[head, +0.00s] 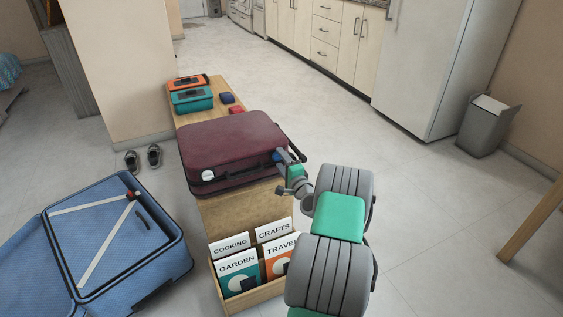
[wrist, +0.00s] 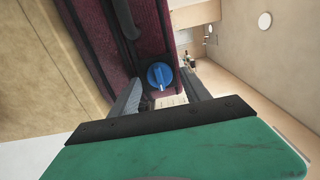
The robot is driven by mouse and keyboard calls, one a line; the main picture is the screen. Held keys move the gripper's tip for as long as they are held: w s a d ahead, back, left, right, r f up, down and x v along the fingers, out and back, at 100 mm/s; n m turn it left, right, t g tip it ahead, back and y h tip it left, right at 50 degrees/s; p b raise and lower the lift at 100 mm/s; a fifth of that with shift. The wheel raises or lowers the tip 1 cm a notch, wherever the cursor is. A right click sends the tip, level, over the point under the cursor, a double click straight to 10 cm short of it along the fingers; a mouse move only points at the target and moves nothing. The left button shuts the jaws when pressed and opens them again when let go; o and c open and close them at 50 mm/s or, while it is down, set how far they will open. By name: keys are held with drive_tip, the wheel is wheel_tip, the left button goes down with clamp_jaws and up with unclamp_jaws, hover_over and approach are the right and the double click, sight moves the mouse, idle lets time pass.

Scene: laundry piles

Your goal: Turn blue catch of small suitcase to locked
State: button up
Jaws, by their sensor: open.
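The small suitcase (head: 228,145) is dark maroon and lies shut on the wooden bench. Its front side shows close up in the wrist view (wrist: 92,28), with a black handle. The blue catch (wrist: 160,75) is a round knob with a lighter raised bar across it, standing about upright in the wrist view. My gripper (head: 287,160) is at the suitcase's right side in the head view. In the wrist view its fingers (wrist: 163,98) are open, one on each side of the knob. I cannot tell whether they touch it.
An open blue suitcase (head: 181,262) lies on the floor at left. A box of folders (head: 240,295) stands at the bench's near end. Orange and teal cases (head: 192,101) lie at its far end (head: 208,111). The floor at right is clear up to a grey bin (head: 487,125).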

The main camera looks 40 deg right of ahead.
drive_tip(key=p+v, duration=0.1)
drive_tip(key=v, duration=0.6)
drive_tip(key=shift+s, duration=0.4)
drive_tip(key=shift+a, duration=0.15)
